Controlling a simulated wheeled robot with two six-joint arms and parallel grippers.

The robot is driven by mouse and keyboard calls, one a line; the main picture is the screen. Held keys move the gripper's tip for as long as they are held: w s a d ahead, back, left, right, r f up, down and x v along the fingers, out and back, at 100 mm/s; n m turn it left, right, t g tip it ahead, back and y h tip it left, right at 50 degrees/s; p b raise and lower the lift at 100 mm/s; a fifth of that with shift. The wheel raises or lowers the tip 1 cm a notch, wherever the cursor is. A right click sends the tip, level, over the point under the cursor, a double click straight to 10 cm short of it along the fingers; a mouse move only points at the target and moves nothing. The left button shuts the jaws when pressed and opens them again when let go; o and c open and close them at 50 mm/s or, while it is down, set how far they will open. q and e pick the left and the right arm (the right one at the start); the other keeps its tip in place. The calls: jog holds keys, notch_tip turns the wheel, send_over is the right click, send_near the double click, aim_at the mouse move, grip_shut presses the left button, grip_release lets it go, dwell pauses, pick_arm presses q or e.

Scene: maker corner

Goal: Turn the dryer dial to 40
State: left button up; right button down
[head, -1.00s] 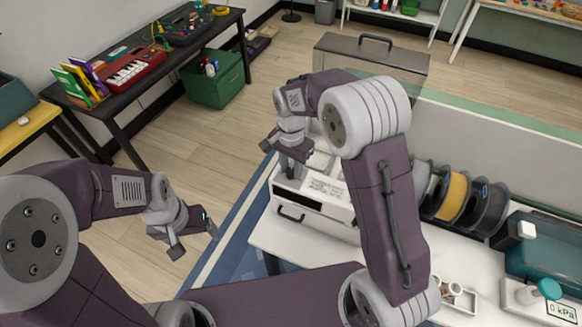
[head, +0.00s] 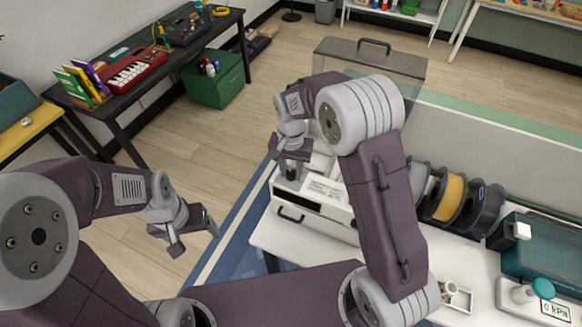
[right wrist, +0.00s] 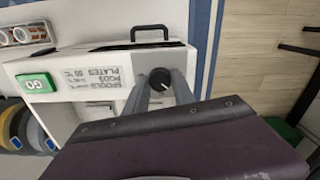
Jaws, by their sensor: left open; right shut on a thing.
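The dryer (head: 318,208) is a white box with a dark front handle, at the left end of the white bench in the head view. In the right wrist view its black dial (right wrist: 160,79) shows a small light mark, but I cannot read the setting. A green GO button (right wrist: 37,83) and an upside-down printed label (right wrist: 91,77) are on the same face. My right gripper (head: 292,164) is shut on the dial, with one finger on either side of it in the right wrist view (right wrist: 161,88). My left gripper (head: 196,238) is open and empty, over the floor left of the bench.
Several filament spools (head: 448,200) stand behind my right forearm. A teal-lidded box (head: 540,250) and a pressure display (head: 555,310) are at the bench's right. A clear case (head: 370,68) with a handle stands beyond the dryer.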

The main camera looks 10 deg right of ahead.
jog(key=n, duration=0.1)
jog(key=n+p, duration=0.1)
jog(key=n, duration=0.1)
jog(key=shift+w+r+n, duration=0.15)
jog(key=shift+r+n, duration=0.1)
jog(key=shift+n, duration=0.15)
jog(key=n+p, duration=0.2)
jog(key=n, duration=0.2)
jog(key=shift+n, duration=0.3)
jog(key=n+p, duration=0.1)
jog(key=n, duration=0.3)
jog(key=shift+f+n+p, duration=0.1)
jog(key=shift+n+p, duration=0.2)
jog(key=shift+n, duration=1.4)
jog(key=c, duration=1.1)
grip_release()
jog(key=shift+f, duration=0.1)
jog(key=shift+o, duration=0.2)
